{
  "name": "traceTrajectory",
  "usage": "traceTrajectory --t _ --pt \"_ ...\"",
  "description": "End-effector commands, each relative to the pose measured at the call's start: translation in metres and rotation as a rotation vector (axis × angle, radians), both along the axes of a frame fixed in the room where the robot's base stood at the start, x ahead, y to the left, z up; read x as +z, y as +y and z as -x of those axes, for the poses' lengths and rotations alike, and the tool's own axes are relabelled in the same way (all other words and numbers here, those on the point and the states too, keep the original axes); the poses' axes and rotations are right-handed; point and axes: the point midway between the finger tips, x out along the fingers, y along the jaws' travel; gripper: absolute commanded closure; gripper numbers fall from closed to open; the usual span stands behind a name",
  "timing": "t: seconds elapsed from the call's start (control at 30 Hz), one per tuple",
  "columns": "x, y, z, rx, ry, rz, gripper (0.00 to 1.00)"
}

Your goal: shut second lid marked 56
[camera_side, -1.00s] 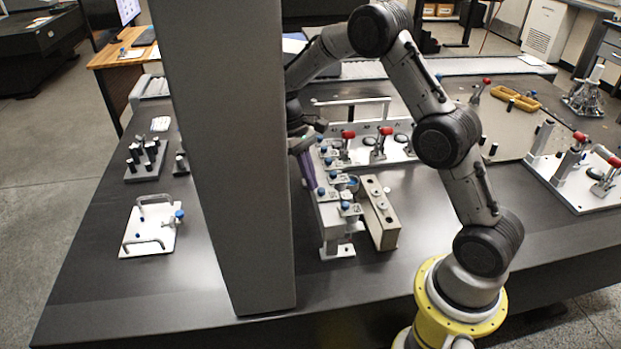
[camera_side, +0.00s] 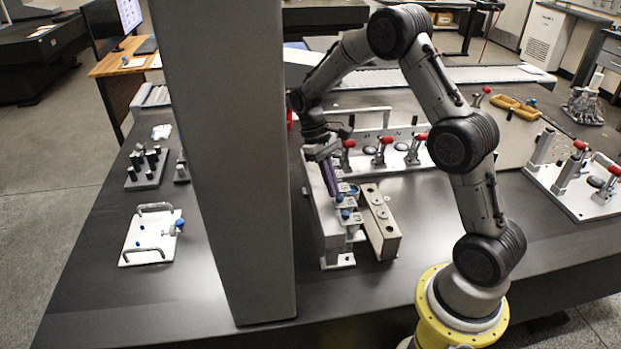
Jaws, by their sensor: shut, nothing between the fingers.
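A long grey fixture (camera_side: 322,222) stands on the dark table just right of the grey column, with a row of small blue-knobbed pieces along its right side. Two blue-knobbed pieces (camera_side: 346,215) show at its near end; those farther back are mostly hidden behind my wrist and fingers. My gripper (camera_side: 333,190) points down over the fixture, its purple fingers shut and empty, close to the blue-knobbed pieces. I cannot tell whether it touches one. The number 56 is not readable, and I cannot tell which piece is the second lid or whether it is open.
A beige block (camera_side: 381,232) with round holes stands close to the fixture's right. A plate with red-handled clamps (camera_side: 383,150) is behind. The tall grey column (camera_side: 228,170) blocks the view on the left. A white plate with handles (camera_side: 151,238) lies at the left.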

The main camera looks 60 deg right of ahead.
Motion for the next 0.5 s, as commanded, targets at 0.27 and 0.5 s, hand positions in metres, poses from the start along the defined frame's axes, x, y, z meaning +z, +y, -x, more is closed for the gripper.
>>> traceTrajectory --t 0.27,0.5 --pt "-0.001 -0.004 -0.032 0.0 -0.003 0.0 1.0" --pt "0.041 -0.006 -0.057 0.0 -0.008 0.002 1.0"
